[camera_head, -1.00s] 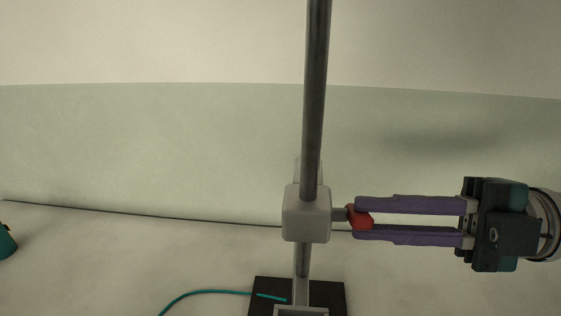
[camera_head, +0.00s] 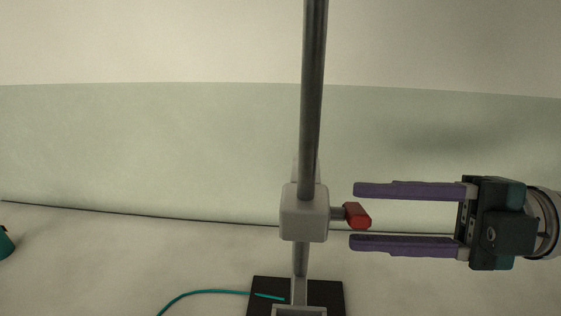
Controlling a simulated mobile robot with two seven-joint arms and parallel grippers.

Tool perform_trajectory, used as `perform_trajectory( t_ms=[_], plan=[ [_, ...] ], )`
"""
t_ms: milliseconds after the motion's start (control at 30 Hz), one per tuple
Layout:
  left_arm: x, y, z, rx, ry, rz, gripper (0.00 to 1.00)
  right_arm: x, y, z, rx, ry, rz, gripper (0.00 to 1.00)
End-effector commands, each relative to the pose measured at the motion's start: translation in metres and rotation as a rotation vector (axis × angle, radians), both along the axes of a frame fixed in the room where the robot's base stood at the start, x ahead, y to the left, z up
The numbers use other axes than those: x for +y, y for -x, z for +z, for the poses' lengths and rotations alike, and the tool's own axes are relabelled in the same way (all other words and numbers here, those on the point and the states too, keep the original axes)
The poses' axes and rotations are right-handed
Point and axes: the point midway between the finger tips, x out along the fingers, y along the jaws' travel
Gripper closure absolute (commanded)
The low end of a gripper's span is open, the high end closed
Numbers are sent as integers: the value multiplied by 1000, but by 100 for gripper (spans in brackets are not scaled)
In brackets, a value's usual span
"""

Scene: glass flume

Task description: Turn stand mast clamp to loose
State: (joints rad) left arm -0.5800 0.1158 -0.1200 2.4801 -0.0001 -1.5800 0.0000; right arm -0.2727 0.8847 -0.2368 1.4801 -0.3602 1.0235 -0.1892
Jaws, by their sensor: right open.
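The stand mast (camera_head: 314,100) is a grey metal rod rising from a black base (camera_head: 265,287). A pale clamp block (camera_head: 304,213) sits around the mast low down. A red knob (camera_head: 357,215) sticks out from the clamp's right side on a short grey stem. My right gripper (camera_head: 352,217) comes in from the right with two purple fingers. It is open, with one finger above the knob and one below, and gaps show between the fingers and the knob. My left gripper is not in view.
A teal cable (camera_head: 205,293) runs from the base toward the bottom left. A teal object (camera_head: 5,243) is cut off at the left edge. A pale green wall panel (camera_head: 150,150) stands behind.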

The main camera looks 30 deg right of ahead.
Motion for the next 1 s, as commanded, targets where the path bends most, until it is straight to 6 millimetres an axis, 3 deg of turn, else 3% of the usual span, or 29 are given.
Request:
perform_trajectory(
  t_ms=[167, 600, 1000],
  plan=[
    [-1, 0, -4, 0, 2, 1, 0, -8, 5, -3, 3, 3, -1, 52],
    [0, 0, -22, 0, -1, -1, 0, -76, 47, -3, 4, 2, -1, 52],
    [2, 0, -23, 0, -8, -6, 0, -85, 52, 0, 0, 0, 0, 52]
  ],
)
